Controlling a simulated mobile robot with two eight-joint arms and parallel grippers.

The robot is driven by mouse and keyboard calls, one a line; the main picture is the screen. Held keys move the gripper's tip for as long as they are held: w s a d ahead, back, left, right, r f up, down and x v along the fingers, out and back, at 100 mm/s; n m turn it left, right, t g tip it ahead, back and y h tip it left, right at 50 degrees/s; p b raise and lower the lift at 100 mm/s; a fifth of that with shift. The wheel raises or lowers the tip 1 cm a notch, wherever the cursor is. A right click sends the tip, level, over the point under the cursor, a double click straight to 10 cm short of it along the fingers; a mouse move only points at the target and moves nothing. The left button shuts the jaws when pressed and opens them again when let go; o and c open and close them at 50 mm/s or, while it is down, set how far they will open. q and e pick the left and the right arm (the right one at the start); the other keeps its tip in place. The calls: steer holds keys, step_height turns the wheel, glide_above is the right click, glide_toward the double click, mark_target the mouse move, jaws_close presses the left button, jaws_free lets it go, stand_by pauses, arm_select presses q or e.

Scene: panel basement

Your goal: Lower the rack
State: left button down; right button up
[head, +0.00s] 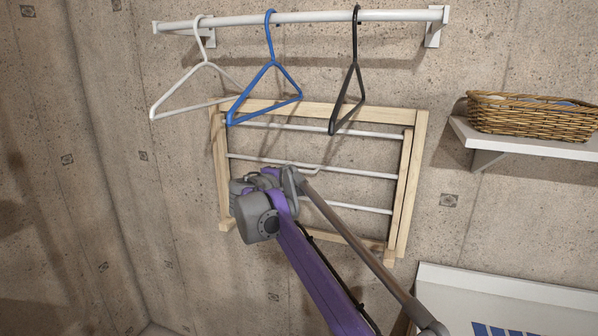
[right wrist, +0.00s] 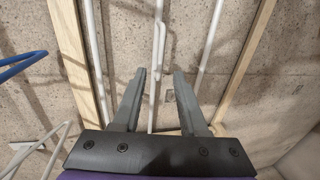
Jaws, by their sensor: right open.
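The rack (head: 415,175) is a light wooden frame with several white bars, and it sits upright against the concrete wall. In the right wrist view, its wooden side rails (right wrist: 246,62) run along both sides. A small bent white piece (right wrist: 161,42) shows at its middle bar. My right gripper (head: 243,184) is in front of the left part of the rack, with its fingers hidden in the head view. In the right wrist view, my right gripper (right wrist: 159,74) is open and empty, its fingers on either side of the middle white bar. Contact cannot be told. My left gripper is not in view.
A white rail (head: 320,17) above the rack carries a white hanger (head: 183,76), a blue hanger (head: 273,62) and a black hanger (head: 356,70). A wicker basket (head: 530,118) stands on a shelf (head: 525,145) at right. A white panel (head: 500,300) is at lower right.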

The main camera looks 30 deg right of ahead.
mark_target(298, 171)
steer(key=p+x, duration=0.1)
steer(key=x, duration=0.9)
steer(key=shift+f, duration=0.15)
jaws_close()
stand_by(1.0)
